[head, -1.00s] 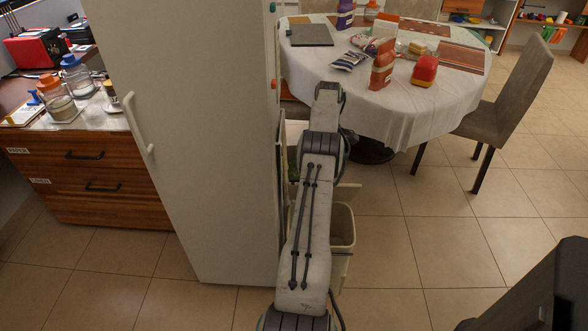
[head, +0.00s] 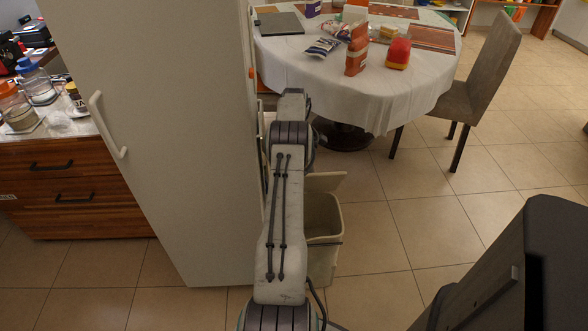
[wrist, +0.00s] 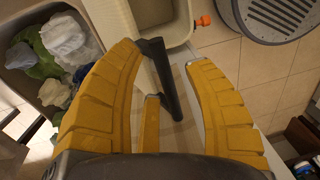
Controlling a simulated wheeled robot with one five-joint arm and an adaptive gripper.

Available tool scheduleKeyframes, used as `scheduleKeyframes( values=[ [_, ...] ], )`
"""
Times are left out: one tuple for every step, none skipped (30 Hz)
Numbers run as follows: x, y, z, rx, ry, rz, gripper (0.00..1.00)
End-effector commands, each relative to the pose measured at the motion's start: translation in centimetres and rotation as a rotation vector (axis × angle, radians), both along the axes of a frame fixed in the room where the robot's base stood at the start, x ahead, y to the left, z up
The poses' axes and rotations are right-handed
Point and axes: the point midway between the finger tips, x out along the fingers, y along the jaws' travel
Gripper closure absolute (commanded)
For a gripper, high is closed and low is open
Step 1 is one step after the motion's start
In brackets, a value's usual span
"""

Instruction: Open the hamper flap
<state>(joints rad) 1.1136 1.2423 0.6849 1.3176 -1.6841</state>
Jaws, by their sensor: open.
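My gripper (wrist: 165,85) has thick yellow fingers and is open. A dark bar handle (wrist: 160,75) stands between the fingers, on or just in front of a pale panel (wrist: 182,128) that looks like the hamper flap. I cannot tell whether the fingers touch the handle. Left in the wrist view, a container (wrist: 22,82) stands open, with white and green cloths (wrist: 62,35) inside. In the head view my arm hides the gripper, the handle and most of this area.
A cream bin (head: 325,225) with a raised lid (head: 325,182) stands right of my arm. A tall pale cabinet (head: 160,150) is close on the left. A round table (head: 350,95) and a chair (head: 480,80) are beyond. Tiled floor (head: 380,230) is free on the right.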

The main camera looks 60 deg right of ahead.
Motion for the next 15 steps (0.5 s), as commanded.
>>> scheduleKeyframes(
  values=[
    [-0.02,0.01,-0.17,0.000,0.000,0.000,0.53],
    [-0.02,0.01,-0.21,0.000,0.000,0.000,0.53],
    [-0.02,0.02,-0.26,0.000,0.000,0.000,0.53],
    [-0.02,0.02,-0.27,0.000,0.000,0.000,0.53],
    [-0.02,0.02,-0.28,0.000,0.000,0.000,0.53],
    [-0.02,0.02,-0.28,0.000,0.000,0.000,0.53],
    [-0.01,0.03,-0.28,0.000,0.000,0.000,0.53],
    [-0.01,0.03,-0.28,0.000,0.000,0.000,0.53],
    [-0.01,0.03,-0.28,0.000,0.000,0.000,0.53],
    [-0.01,0.03,-0.28,0.000,0.000,0.000,0.53],
    [-0.01,0.03,-0.27,0.000,0.000,0.000,0.51],
    [-0.01,0.03,-0.27,0.000,0.000,0.000,0.55],
    [-0.01,0.03,-0.27,0.000,0.000,0.000,0.57],
    [-0.01,0.03,-0.27,0.000,0.000,0.000,0.60],
    [-0.01,0.03,-0.27,0.000,0.000,0.000,0.64]
  ],
)
